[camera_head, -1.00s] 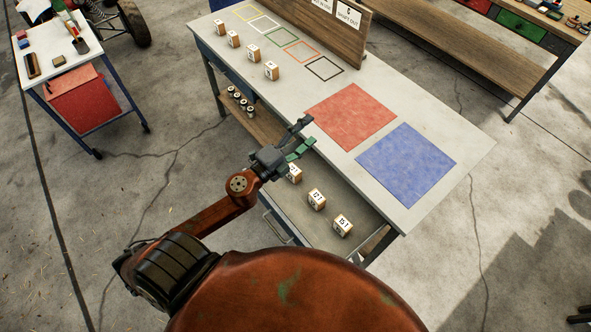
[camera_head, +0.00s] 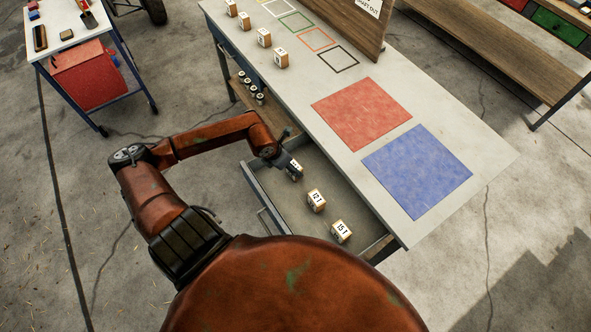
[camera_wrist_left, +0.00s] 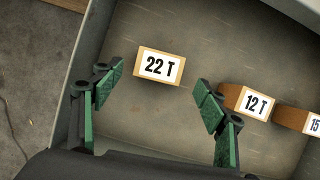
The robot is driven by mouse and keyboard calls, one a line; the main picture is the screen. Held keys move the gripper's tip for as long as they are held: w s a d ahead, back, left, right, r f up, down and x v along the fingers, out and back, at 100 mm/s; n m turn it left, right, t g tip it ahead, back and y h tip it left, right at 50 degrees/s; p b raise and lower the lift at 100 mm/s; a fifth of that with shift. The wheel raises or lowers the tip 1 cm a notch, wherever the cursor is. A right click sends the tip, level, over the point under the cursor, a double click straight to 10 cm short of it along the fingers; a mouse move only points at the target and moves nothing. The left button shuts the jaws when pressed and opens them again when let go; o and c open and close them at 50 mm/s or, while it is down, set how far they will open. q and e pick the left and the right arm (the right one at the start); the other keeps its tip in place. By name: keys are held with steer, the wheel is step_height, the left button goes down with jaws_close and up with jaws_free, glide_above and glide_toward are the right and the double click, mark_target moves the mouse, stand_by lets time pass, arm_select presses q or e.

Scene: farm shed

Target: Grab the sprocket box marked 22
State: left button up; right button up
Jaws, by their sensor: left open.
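The sprocket box marked 22 T (camera_wrist_left: 159,66) is a small tan box with a white label, lying in the open drawer (camera_head: 277,199). In the left wrist view it sits between and beyond the fingers of my left gripper (camera_wrist_left: 155,90), which is open and empty. In the head view my left gripper (camera_head: 285,160) points down over the far part of the drawer, and the box (camera_head: 296,170) there is partly hidden by it. The box marked 12 T (camera_head: 316,200) and the box marked 15 T (camera_head: 341,231) stand nearer in the same drawer. My right gripper is not seen.
The workbench top (camera_head: 440,215) carries a red mat (camera_head: 361,114), a blue mat (camera_head: 417,170), several small boxes and coloured outlines. Small cylinders (camera_head: 252,90) stand on the lower shelf. A blue cart (camera_head: 122,75) stands at the left.

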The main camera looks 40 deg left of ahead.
arm_select(q)
steer(key=x, duration=0.5)
steer(key=shift+w+a+r, duration=0.1)
steer(key=shift+w, duration=0.05)
steer(key=shift+c, duration=0.2)
steer(key=c, duration=1.3)
